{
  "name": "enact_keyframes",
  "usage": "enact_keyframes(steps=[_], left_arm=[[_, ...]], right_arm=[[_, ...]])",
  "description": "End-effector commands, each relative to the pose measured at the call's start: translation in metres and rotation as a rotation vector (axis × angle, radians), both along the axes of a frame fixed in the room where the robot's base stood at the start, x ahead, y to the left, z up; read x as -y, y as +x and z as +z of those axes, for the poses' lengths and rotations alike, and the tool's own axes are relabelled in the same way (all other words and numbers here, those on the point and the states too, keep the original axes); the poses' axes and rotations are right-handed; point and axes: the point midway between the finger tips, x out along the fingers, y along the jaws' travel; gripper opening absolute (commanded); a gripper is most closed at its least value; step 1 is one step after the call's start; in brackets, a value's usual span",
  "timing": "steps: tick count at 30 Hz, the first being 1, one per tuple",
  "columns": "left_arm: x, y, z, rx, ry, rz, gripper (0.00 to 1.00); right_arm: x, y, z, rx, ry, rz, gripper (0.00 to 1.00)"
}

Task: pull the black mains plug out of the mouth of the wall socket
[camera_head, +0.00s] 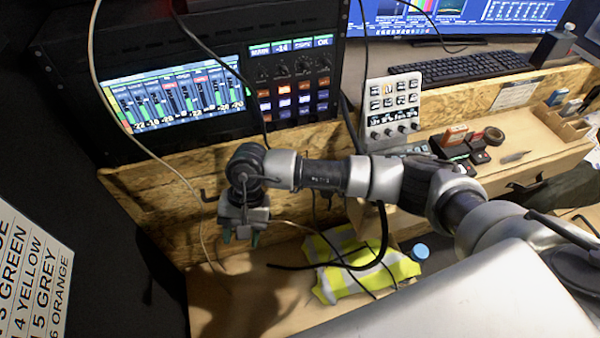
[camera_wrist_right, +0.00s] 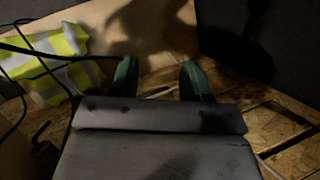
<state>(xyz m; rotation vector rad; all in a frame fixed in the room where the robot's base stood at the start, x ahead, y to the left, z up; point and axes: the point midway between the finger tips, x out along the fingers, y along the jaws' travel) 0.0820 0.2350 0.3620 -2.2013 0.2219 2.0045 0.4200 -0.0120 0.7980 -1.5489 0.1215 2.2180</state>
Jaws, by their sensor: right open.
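My right gripper (camera_head: 241,239) hangs in front of the wooden panel below the mixer screen, fingers pointing down. In the right wrist view its two green fingers (camera_wrist_right: 159,78) stand wide apart with nothing between them. I cannot make out the black mains plug or the wall socket for sure in either view. A small dark object (camera_wrist_right: 45,154) with a cable at the lower left of the right wrist view is too dim to identify. A thick black cable (camera_head: 384,235) loops down beside my right arm. My left gripper is not in view.
A yellow and grey hi-vis vest (camera_head: 335,287) lies on the lower wooden surface, with cables across it. A blue-capped item (camera_head: 420,251) is beside it. Thin cables hang near my right gripper. Above are a mixer screen (camera_head: 175,95), a button panel (camera_head: 392,103) and a keyboard (camera_head: 470,66).

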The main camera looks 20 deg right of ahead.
Motion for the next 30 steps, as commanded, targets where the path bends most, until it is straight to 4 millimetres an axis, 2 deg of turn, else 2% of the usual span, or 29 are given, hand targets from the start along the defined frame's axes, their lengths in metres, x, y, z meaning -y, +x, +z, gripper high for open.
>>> enact_keyframes(steps=[1, 3, 6, 9, 13, 17, 26, 30], left_arm=[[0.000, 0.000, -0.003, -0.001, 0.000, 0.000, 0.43], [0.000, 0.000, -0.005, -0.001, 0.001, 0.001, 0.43], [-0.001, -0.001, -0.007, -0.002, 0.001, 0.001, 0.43], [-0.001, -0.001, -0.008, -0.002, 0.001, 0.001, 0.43], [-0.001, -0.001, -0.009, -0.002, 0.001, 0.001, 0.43], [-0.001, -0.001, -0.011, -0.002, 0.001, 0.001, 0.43], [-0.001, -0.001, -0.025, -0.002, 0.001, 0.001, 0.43], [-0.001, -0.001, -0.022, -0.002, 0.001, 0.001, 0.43]], right_arm=[[0.029, 0.018, -0.002, 0.075, -0.145, 0.093, 0.47], [0.067, 0.037, 0.001, 0.143, -0.335, 0.206, 0.47], [0.110, 0.058, 0.014, 0.191, -0.558, 0.315, 0.47], [0.138, 0.072, 0.029, 0.206, -0.709, 0.376, 0.47], [0.156, 0.079, 0.040, 0.206, -0.810, 0.407, 0.47], [0.163, 0.080, 0.036, 0.203, -0.830, 0.416, 0.47], [0.189, 0.077, -0.007, 0.200, -0.826, 0.413, 0.47], [0.202, 0.077, -0.024, 0.201, -0.826, 0.412, 0.47]])
